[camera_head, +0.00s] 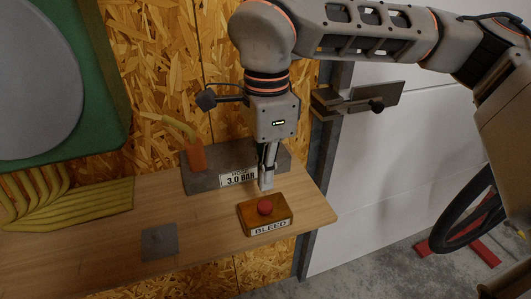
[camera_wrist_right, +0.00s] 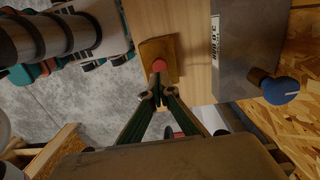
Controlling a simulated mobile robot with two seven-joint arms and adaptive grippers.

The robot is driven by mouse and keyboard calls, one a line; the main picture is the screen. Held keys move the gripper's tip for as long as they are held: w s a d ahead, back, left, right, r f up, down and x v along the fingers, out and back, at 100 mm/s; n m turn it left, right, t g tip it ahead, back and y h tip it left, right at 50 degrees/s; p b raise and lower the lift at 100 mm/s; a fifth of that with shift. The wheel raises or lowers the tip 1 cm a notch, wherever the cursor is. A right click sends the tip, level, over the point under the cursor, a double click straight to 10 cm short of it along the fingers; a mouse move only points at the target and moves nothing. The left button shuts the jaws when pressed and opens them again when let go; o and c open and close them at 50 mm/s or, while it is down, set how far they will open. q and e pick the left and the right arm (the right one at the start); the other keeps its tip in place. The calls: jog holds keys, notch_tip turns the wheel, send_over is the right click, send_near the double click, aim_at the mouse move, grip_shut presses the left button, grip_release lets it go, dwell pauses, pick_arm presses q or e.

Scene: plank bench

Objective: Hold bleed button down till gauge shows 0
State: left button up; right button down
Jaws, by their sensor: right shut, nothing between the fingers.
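The bleed button (camera_head: 265,208) is a red knob on a small wooden box (camera_head: 252,218) labelled BLEED, near the front right of the plank bench. It also shows in the right wrist view (camera_wrist_right: 159,66). My right gripper (camera_head: 266,186) points down just behind and above the button, shut and empty. In the right wrist view its fingertips (camera_wrist_right: 160,96) sit just short of the red button; I cannot tell whether they touch it. A grey gauge block (camera_head: 204,181) stands behind, with a label reading 3.0 BAR (camera_head: 239,178). My left gripper is not in view.
Yellow ribbed pieces (camera_head: 80,208) lie on the left of the bench (camera_head: 200,235). A grey square plate (camera_head: 159,242) lies near the front edge. A chipboard wall closes the back.

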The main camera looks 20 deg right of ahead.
aim_at(265, 205)
jog(key=shift+s+f, duration=0.1)
jog(key=shift+f, duration=2.2)
